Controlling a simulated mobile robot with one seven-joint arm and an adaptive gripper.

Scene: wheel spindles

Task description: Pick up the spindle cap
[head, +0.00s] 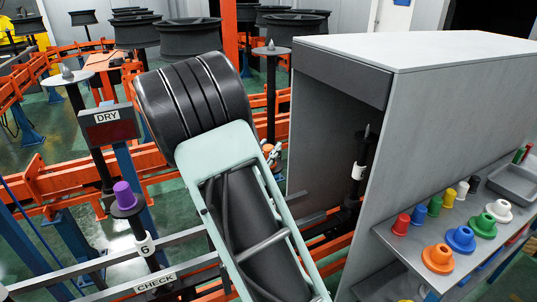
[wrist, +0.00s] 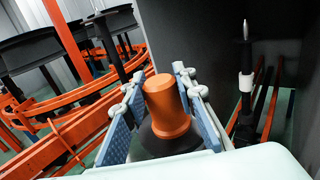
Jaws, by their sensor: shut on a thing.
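An orange spindle cap (wrist: 168,105) stands between the two fingers of my gripper (wrist: 160,78) in the wrist view. The blue-grey finger pads lie on either side of it, and the gripper is shut on it. A dark round surface shows just below the cap; I cannot tell whether they touch. In the head view my arm hides most of my gripper (head: 272,155), and only a little of the orange cap (head: 267,148) shows. A purple cap (head: 124,195) sits on a spindle numbered 6 at the left.
A grey hood (head: 440,110) stands close on the right, with a dark spindle (head: 360,165) inside. A shelf (head: 385,240) on its side holds several coloured caps, including an orange one (head: 438,258). Orange rails (head: 60,185) and a DRY sign (head: 107,117) are at the left.

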